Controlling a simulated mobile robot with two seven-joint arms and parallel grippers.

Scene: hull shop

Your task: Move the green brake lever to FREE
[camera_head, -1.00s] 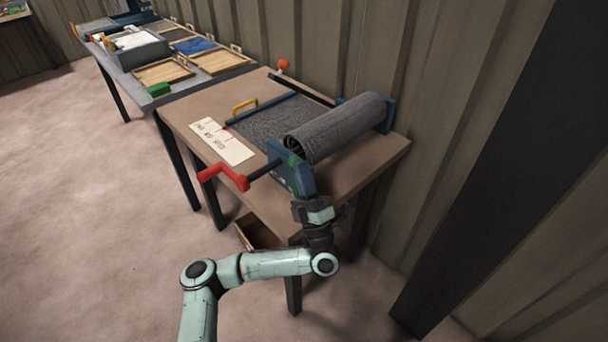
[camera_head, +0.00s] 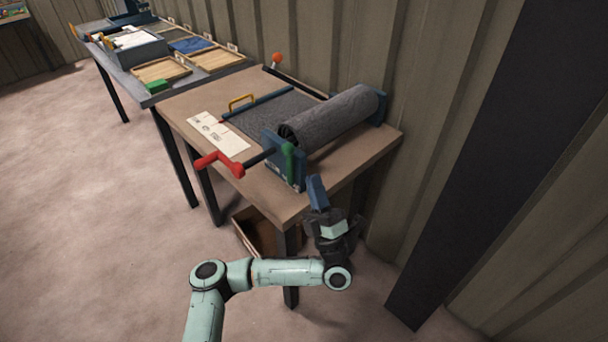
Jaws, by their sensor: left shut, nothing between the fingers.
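The green brake lever (camera_head: 289,158) stands about upright against the blue end plate (camera_head: 271,146) of a roller stand on the near table. Any FREE marking is too small to read. My left gripper (camera_head: 316,188), with blue fingers, is shut and empty. In the picture it is just right of and below the lever, with a visible gap between them. My right gripper is not in view.
A grey roll (camera_head: 335,117) lies behind the plate. A red crank (camera_head: 220,163) sticks out to the left. A printed card (camera_head: 218,132) lies on the brown table (camera_head: 190,100). An open wooden box (camera_head: 258,235) is below. A dark post stands at right.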

